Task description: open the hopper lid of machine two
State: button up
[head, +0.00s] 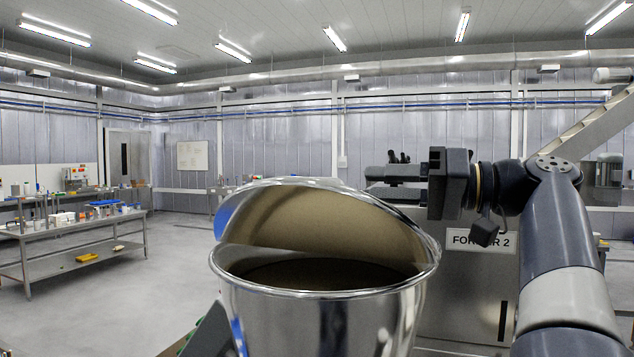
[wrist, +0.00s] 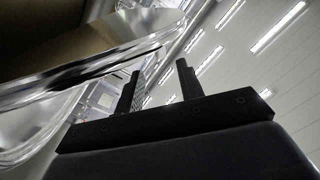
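The hopper (head: 325,320) is a shiny metal bucket in the near middle of the head view, in front of a cabinet labelled "FORMER 2" (head: 480,241). Its round lid (head: 320,220) is raised and tilted above the rim, beige underside towards me; the dark hopper mouth shows below. My gripper (head: 385,172) is above and behind the lid's right side in the head view, fingers pointing left. In the wrist view my gripper (wrist: 158,68) has its two fingers apart with nothing between them. Shiny metal and a beige surface, seemingly lid and hopper, lie left of the fingers. I see no contact.
A metal bench (head: 75,245) with small items and a yellow tray (head: 86,257) stands at the far left. Open floor (head: 150,300) lies between it and the hopper. A slanted grey chute or beam (head: 595,125) is at the upper right, behind my arm.

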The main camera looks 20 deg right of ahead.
aim_at(332, 182)
jog(key=p+x, duration=0.1)
jog(key=x, duration=0.7)
jog(key=shift+a+r, duration=0.1)
jog(key=shift+p+x, duration=0.35)
jog(key=shift+x, duration=0.4)
jog(key=shift+c, duration=0.5)
grip_shut()
